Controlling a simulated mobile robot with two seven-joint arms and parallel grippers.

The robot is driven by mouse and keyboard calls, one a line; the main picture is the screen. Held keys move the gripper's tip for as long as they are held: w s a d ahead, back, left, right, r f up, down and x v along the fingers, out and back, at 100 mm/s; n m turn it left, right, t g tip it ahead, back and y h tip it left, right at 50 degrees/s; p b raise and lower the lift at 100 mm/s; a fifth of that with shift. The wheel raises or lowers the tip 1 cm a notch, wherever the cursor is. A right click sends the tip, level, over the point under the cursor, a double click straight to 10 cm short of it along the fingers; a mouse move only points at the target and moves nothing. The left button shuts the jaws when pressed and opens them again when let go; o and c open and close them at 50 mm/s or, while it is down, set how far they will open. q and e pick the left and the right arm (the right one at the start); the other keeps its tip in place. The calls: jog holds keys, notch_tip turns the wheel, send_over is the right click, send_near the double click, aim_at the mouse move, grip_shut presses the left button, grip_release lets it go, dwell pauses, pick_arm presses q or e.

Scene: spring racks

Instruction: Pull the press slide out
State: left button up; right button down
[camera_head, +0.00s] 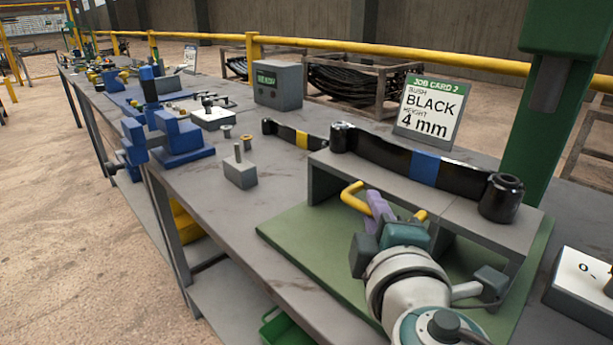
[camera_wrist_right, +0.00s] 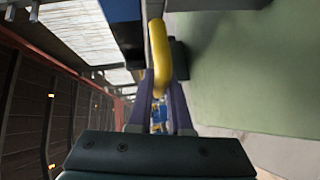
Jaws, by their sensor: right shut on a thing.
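The press slide (camera_head: 460,213) looks like a grey bridge-shaped stand on a green base plate (camera_head: 300,248). A black leaf spring (camera_head: 385,156) with a blue band and rolled eyes lies along its top. A yellow handle (camera_head: 352,198) is at the slide's front side. My right gripper (camera_head: 377,208) is shut on the handle, with its purple fingers around the bar. In the right wrist view the yellow handle (camera_wrist_right: 159,62) runs between the fingers (camera_wrist_right: 160,92). The handle's middle is partly hidden by my gripper in the head view. My left gripper is not in view.
A green press column (camera_head: 540,150) rises behind the slide at right. A job card (camera_head: 428,108) reads BLACK, 4 mm. A second spring with a yellow band (camera_head: 302,138), a grey block with a pin (camera_head: 240,170) and a blue vise (camera_head: 180,140) stand further left on the bench.

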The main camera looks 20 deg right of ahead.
jog(key=s+a+b, duration=0.2)
jog(key=s+a, duration=0.1)
jog(key=a, duration=0.5)
jog(key=shift+r, duration=0.1)
jog(key=c, duration=1.3)
grip_release()
jog(key=shift+o, duration=1.4)
jog(key=shift+s+a, duration=0.2)
jog(key=shift+o, duration=0.9)
jog(key=shift+d, duration=0.1)
